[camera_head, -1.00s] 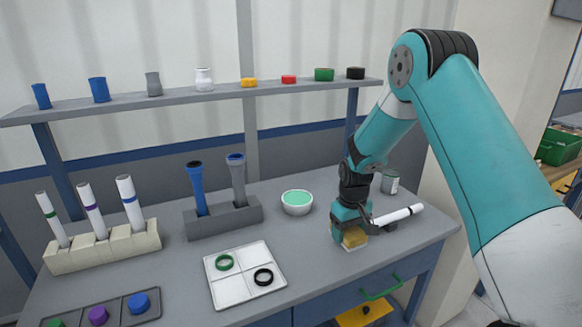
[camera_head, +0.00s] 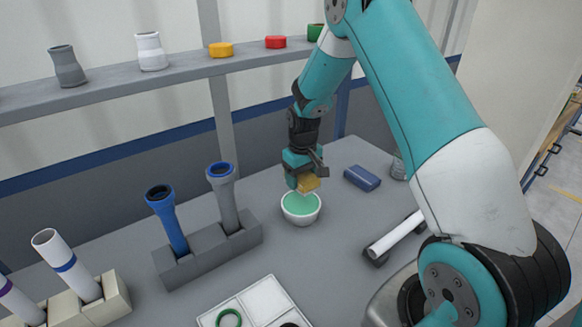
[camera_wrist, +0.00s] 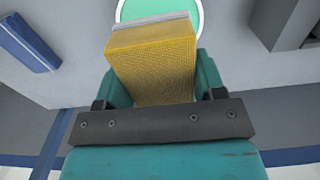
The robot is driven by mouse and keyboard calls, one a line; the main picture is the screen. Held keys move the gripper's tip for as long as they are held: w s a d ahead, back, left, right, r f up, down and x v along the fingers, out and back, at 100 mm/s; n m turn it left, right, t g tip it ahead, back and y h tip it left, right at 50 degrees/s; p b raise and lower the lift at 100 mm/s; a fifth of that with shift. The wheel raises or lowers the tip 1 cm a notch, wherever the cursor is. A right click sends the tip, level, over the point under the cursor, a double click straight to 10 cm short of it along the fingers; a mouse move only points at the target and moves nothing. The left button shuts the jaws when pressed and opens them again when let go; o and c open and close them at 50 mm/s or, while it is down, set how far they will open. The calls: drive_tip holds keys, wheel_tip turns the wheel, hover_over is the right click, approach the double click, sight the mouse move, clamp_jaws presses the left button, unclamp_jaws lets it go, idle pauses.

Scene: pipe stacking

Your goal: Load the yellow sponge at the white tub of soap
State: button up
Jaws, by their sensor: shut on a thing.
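My gripper (camera_head: 305,183) is shut on the yellow sponge (camera_head: 309,185) and holds it just above the white tub of soap (camera_head: 300,217). The tub is a round white bowl filled with green soap. In the wrist view the sponge (camera_wrist: 155,62) sits between the teal jaws, with a pale grey layer along its far edge. The green soap (camera_wrist: 160,10) shows behind the sponge there, partly hidden by it. I cannot tell whether the sponge touches the soap.
A blue block (camera_head: 362,178) lies right of the tub. A grey rack (camera_head: 208,250) with blue and grey pipes stands to its left. A white pipe (camera_head: 396,234) lies on a dark holder at the right. A white divided tray (camera_head: 262,298) is in front.

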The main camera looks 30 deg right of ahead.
sight(301, 203)
drive_tip(key=shift+w+f, duration=0.1)
drive_tip(key=shift+f, duration=0.05)
drive_tip(key=shift+f+b, duration=2.3)
drive_tip(key=shift+f, duration=0.5)
drive_tip(key=shift+f, duration=0.55)
wheel_tip(301, 203, up, 7)
drive_tip(key=p, duration=0.5)
drive_tip(key=shift+r, duration=0.1)
idle(0.7)
